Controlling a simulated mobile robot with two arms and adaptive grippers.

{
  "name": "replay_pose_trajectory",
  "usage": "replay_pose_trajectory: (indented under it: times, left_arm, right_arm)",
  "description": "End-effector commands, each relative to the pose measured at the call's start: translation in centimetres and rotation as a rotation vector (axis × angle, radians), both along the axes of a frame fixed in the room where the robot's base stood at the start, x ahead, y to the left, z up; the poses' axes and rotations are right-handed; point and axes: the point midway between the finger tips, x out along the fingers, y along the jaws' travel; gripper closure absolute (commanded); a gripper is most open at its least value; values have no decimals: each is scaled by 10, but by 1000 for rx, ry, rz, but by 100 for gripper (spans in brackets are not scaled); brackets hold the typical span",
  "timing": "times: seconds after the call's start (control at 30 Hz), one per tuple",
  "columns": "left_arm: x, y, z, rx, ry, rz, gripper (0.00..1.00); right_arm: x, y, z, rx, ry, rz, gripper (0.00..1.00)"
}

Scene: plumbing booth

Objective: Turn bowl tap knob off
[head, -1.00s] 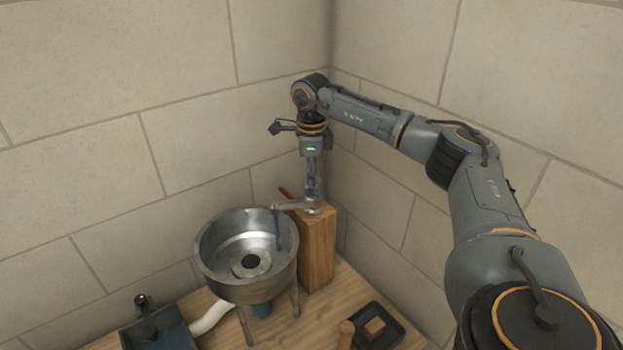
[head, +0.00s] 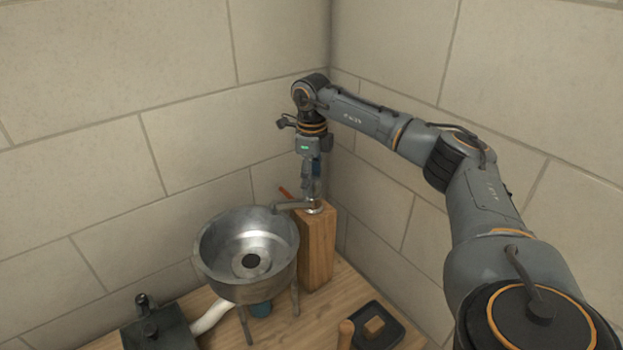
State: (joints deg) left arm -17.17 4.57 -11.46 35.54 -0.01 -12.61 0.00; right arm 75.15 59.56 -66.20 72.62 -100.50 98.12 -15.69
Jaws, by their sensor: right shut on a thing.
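The tap (head: 291,206) is a grey metal spout on top of a wooden block (head: 318,250), reaching left over the metal bowl (head: 272,278). No blue stream shows under the spout. My right gripper (head: 313,197) points down over the block and is shut on the tap knob, which its fingers mostly hide. A small red-orange lever (head: 285,192) sticks out to the left behind the tap. My left gripper is not in view.
The bowl stands on legs on a wooden table (head: 335,318). A white pipe (head: 211,317) runs from below it to a dark box (head: 160,332) at left. A black tray (head: 392,331) lies at the front right. Tiled walls meet close behind the tap.

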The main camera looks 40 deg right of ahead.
Motion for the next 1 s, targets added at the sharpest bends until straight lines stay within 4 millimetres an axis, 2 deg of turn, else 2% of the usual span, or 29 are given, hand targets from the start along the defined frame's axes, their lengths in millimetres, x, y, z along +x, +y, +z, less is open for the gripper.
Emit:
replay_pose_trajectory:
  times: [0.13,0.17,0.27,0.57,0.67,0.77,1.0]
  left_arm:
    - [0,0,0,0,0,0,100]
    - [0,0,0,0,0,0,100]
    - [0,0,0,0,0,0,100]
    - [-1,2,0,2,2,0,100]
    - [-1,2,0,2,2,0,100]
    - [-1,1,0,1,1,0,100]
    - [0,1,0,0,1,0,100]
  right_arm:
    - [0,0,0,0,0,-3,87]
    - [0,0,0,0,0,-3,51]
    - [0,0,0,0,-1,-2,32]
    - [0,0,1,0,-1,0,32]
    - [1,0,7,0,-3,0,32]
    - [1,0,20,1,-5,0,32]
    - [2,0,72,1,-5,1,32]
